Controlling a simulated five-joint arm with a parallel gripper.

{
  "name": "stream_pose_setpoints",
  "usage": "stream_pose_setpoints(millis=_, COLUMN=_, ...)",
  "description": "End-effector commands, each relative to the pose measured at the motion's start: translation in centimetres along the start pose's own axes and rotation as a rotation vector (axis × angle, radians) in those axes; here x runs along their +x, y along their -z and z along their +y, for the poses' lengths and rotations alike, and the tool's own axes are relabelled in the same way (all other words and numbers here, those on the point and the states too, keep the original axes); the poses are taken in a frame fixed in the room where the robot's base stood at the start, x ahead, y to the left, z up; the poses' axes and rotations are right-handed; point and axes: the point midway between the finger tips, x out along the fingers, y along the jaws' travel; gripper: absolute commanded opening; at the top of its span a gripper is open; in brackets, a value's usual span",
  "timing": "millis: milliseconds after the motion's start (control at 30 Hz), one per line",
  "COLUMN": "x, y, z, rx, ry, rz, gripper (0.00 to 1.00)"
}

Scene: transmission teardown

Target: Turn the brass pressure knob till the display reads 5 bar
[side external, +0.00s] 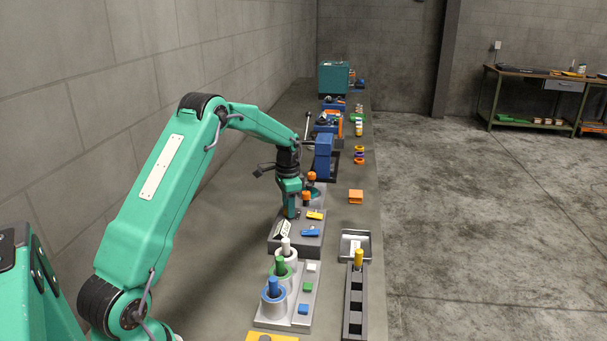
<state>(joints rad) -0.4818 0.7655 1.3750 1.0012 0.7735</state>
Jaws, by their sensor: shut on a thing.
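My gripper (290,212) points down at the rear left of a dark grey block (290,247) in the middle of the bench. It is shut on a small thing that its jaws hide. I cannot make out the brass pressure knob; no brass surface shows clearly at the jaws. A small pale slanted panel (283,229) stands on the block just in front of the jaws and may be the display. Its reading is too small to tell.
Orange-topped parts (311,178) stand close behind my gripper. Yellow (315,216) and blue (310,233) pieces lie on the block. Nearer is a grey plate (297,310) with several coloured cylinders. A tray (355,237) and dark rack (354,305) stand right.

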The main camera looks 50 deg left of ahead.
Motion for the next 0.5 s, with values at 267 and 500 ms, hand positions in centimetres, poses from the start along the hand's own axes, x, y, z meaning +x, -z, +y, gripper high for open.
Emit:
stream_pose_setpoints(millis=267, x=-0.08, y=0.00, z=-0.01, rx=-0.001, ry=0.000, rz=0.000, gripper=0.52)
stream_pose_setpoints(millis=500, x=-0.07, y=0.00, z=-0.01, rx=-0.001, ry=0.000, rz=0.000, gripper=0.52)
